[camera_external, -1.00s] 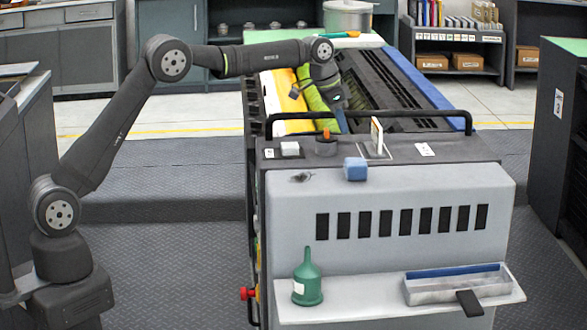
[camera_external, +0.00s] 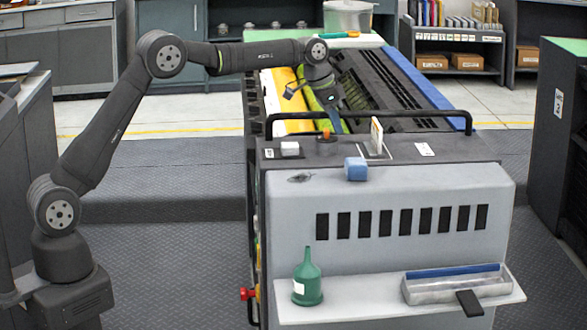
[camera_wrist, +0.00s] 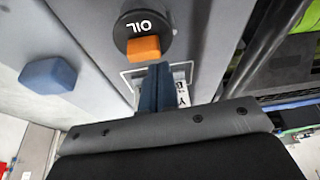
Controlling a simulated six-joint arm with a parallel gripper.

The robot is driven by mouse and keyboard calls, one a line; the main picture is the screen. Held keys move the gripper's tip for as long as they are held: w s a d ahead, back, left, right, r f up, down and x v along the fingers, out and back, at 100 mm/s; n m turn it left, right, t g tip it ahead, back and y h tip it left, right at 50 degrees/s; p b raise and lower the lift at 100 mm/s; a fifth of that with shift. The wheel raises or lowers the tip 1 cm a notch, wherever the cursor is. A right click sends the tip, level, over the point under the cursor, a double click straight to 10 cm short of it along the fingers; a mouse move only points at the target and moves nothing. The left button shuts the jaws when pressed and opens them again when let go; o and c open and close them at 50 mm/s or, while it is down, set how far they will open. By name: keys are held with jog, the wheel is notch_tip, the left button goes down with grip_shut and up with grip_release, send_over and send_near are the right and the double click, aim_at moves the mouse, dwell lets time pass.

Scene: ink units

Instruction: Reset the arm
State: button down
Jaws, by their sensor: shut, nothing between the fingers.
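My arm reaches from the left over the grey machine (camera_external: 390,200). My gripper (camera_external: 336,124) points down behind the machine's black rail, above its black end panel. In the wrist view its blue fingers (camera_wrist: 157,76) are together with nothing between them. They appear in front of a printed label (camera_wrist: 183,92) and just below the black OIL cap with an orange grip (camera_wrist: 143,48). The cap's orange grip (camera_external: 325,135) also shows in the external view. A blue block (camera_external: 356,169) sits on the machine's near top edge, left in the wrist view (camera_wrist: 47,75).
The black rail (camera_external: 368,114) crosses close to my gripper. A white card (camera_external: 376,136) stands upright to its right.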

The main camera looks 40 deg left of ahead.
jog(key=shift+w+d+r, duration=0.2)
jog(key=shift+w+d, duration=0.8)
jog(key=shift+d, duration=0.05)
jog(key=shift+r, duration=0.65)
jog(key=v, duration=0.9)
jog(key=x, duration=1)
jog(key=shift+s+a+f, duration=0.1)
jog(key=shift+s+f, duration=0.1)
jog(key=shift+f, duration=0.1)
jog(key=shift+s+a, duration=0.55)
jog(key=shift+s, duration=0.25)
jog(key=shift+s+a, duration=0.55)
jog(key=shift+s, duration=0.3)
jog(key=shift+s+d+f, duration=0.1)
jog(key=shift+s+d, duration=0.05)
jog(key=shift+s, duration=0.2)
jog(key=shift+w, duration=0.35)
jog(key=n, duration=0.3)
jog(key=shift+w+d+y, duration=0.15)
jog(key=shift+w+y, duration=0.25)
jog(key=shift+w+n+t+y, duration=0.2)
jog(key=shift+w+n+y, duration=0.05)
jog(key=shift+n, duration=0.5)
jog(key=shift+w+n+t+y, duration=0.2)
jog(key=shift+w+n+y, duration=0.05)
jog(key=shift+n, duration=0.5)
